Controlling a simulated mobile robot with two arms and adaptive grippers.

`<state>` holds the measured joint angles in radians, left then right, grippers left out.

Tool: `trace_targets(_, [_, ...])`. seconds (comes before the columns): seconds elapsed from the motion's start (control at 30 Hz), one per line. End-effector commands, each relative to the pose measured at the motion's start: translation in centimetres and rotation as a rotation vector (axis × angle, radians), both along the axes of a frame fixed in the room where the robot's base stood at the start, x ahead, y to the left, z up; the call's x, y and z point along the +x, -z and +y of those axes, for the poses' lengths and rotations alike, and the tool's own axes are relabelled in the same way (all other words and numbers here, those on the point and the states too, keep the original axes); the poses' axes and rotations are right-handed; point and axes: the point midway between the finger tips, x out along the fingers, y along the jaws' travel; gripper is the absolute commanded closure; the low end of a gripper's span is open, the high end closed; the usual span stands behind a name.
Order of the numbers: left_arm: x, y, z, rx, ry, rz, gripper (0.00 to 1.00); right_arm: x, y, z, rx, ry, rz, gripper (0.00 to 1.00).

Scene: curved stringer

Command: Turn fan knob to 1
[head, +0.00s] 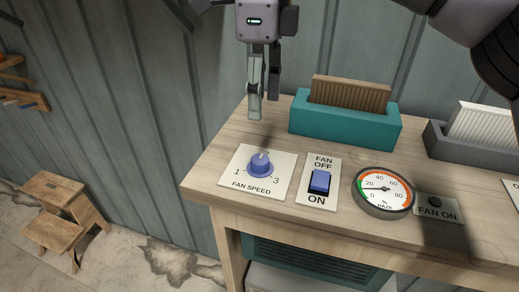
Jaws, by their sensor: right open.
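The blue fan knob (260,166) sits on a white FAN SPEED plate (240,183) at the table's left front corner. The plate shows 1 at the left and 3 at the right. The knob's pale mark points roughly to the far side, between these numbers. My right gripper (264,98) hangs above and behind the knob, fingers down, open and empty. It is apart from the knob. My left gripper is not in view.
A blue FAN OFF/ON switch (320,182), a round haze gauge (383,192) and a FAN ON lamp plate (437,210) lie to the right. Behind stand a teal holder (345,127) and a grey holder (470,145). A wooden step stool (62,215) stands left.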

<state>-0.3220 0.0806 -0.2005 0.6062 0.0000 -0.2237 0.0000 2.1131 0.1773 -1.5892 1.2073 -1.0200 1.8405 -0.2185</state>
Motion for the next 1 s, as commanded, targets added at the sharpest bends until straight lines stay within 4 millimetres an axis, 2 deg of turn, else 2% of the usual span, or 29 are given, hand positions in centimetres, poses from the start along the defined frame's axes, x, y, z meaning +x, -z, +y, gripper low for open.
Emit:
trace_targets(0.3, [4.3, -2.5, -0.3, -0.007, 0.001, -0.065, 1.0, -0.5, 6.7, 0.0, -0.002, 0.0, 0.005, 0.49])
trace_targets(0.5, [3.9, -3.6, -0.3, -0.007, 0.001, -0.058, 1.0, -0.7, 10.0, 0.1, -0.002, 0.001, 0.002, 0.49])
trace_targets(0.73, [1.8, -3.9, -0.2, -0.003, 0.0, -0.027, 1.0, -0.8, 11.9, 0.1, 0.0, 0.001, 0.001, 0.49])
trace_targets(1.0, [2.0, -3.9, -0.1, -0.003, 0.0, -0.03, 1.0, -0.8, 12.1, 0.1, 0.001, 0.001, 0.0, 0.49])
